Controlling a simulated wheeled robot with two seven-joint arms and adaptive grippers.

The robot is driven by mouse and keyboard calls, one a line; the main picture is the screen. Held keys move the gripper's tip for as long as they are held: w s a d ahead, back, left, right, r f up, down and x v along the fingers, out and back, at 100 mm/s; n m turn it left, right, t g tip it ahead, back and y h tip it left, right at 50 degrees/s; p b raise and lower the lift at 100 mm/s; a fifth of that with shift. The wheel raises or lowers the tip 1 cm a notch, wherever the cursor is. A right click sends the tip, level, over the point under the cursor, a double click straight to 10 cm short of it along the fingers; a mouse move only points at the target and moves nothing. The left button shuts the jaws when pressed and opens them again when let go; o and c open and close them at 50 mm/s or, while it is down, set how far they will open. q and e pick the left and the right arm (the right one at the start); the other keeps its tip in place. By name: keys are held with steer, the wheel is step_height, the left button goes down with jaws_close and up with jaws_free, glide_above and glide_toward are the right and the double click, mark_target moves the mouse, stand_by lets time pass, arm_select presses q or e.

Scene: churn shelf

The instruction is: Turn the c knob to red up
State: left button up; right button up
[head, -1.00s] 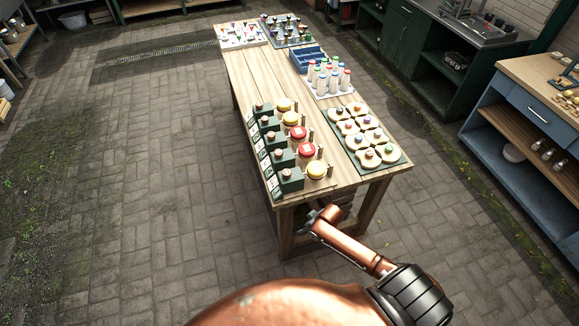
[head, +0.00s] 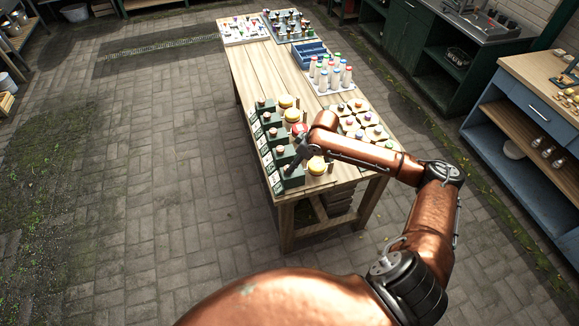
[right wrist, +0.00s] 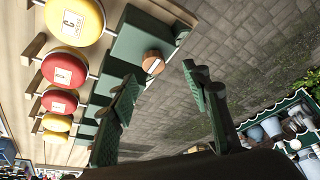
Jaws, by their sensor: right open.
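A yellow disc with a "C" label (right wrist: 75,22) is at upper left in the right wrist view. It appears to be the nearest yellow disc (head: 317,166) in the head view. Beside it is a green box (right wrist: 140,38) with a round copper-brown knob (right wrist: 152,62) bearing a white line. My right gripper (right wrist: 161,78) is open and empty; the knob shows between its fingertips, apparently apart from both. In the head view my right gripper (head: 296,160) hangs over the near green boxes and partly hides them. My left gripper is out of view.
Other red (right wrist: 63,70) and yellow discs with their own green boxes stand in a row along the table's left edge. A tray of flower-shaped pieces (head: 366,125), white bottles (head: 330,74) and a blue bin (head: 311,54) share the table (head: 262,75). Paving lies open left.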

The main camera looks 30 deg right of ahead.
steer(key=x, duration=0.4)
steer(key=w+x, duration=0.1)
steer(key=x, duration=0.2)
steer(key=shift+d+r+p, duration=0.1)
steer(key=shift+d+p, duration=0.2)
steer(key=shift+d, duration=0.05)
steer(key=shift+c, duration=0.2)
steer(key=c, duration=1.1)
